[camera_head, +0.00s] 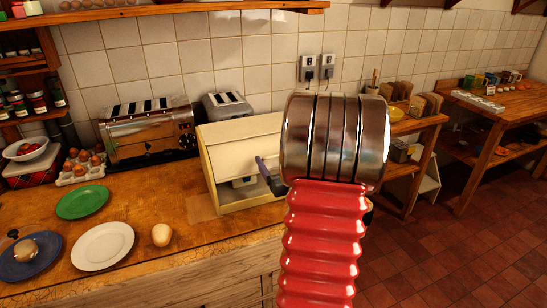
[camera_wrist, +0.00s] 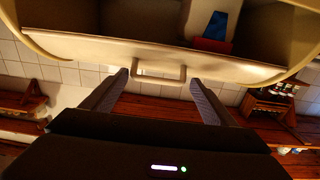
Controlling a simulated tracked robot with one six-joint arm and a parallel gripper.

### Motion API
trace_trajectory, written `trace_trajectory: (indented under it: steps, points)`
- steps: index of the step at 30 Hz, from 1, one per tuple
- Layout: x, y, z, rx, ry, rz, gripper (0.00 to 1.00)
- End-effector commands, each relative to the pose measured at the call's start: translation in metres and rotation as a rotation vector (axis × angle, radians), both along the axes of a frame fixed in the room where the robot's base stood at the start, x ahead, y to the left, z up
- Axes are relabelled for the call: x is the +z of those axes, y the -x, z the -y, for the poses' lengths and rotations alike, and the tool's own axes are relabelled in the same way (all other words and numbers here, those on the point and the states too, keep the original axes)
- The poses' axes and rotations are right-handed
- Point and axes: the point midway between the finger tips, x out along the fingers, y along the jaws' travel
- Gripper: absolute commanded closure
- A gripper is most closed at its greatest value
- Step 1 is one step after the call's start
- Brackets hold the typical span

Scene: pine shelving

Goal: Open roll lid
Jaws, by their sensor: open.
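The cream bread bin (camera_head: 215,172) stands on the wooden counter against the tiled wall, with its front opening showing. In the wrist view, its pale roll lid (camera_wrist: 225,65) is a band with a loop handle (camera_wrist: 158,81). Part of the bin's interior shows past the lid's edge, so the lid stands at least partly open. My gripper (camera_head: 268,172) is at the bin's front, partly hidden by my red arm. In the wrist view my gripper (camera_wrist: 158,80) is open, its fingers on either side of the handle; I cannot tell if they touch it.
A blue and red item (camera_wrist: 213,30) shows inside the bin. Toasters (camera_head: 150,130) stand left of the bin. A green plate (camera_head: 82,202), a white plate (camera_head: 103,246) and an egg (camera_head: 162,235) lie on the counter. Open floor (camera_head: 440,255) is at right.

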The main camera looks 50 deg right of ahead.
Motion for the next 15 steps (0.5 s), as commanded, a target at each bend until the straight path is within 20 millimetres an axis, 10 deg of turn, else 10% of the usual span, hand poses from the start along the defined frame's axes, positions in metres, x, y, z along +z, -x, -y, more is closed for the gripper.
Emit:
trace_trajectory:
  steps: [15]
  points:
    - [0.000,-0.021,0.013,0.000,0.000,0.000,0.20]
